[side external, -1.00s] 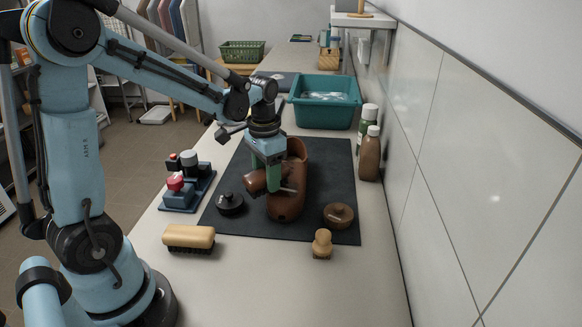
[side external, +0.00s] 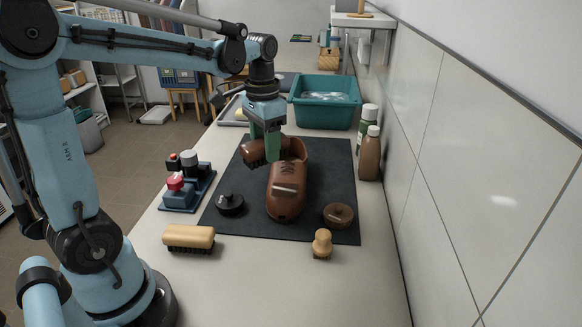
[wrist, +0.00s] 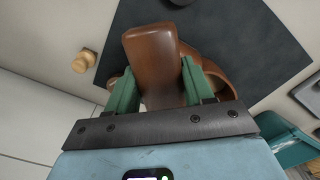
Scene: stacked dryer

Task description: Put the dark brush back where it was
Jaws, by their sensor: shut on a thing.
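My gripper (side external: 266,146) is shut on the dark brush (side external: 252,153), a brown block, and holds it over the left side of the shoe's far end. The brown shoe (side external: 287,188) lies on the dark mat (side external: 231,224), toe towards the camera. In the wrist view, the dark brush (wrist: 152,62) sits between the green fingers, and part of the shoe (wrist: 212,55) shows behind it. My gripper hides part of the brush, and its bristles are hard to make out.
A pale brush (side external: 188,237) and a small round brush (side external: 322,243) stand in front of the mat. A black tin (side external: 230,204) and a brown tin (side external: 338,214) flank the shoe. A blue rack (side external: 187,190) is left, two bottles (side external: 369,152) right, a teal tub (side external: 325,110) behind.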

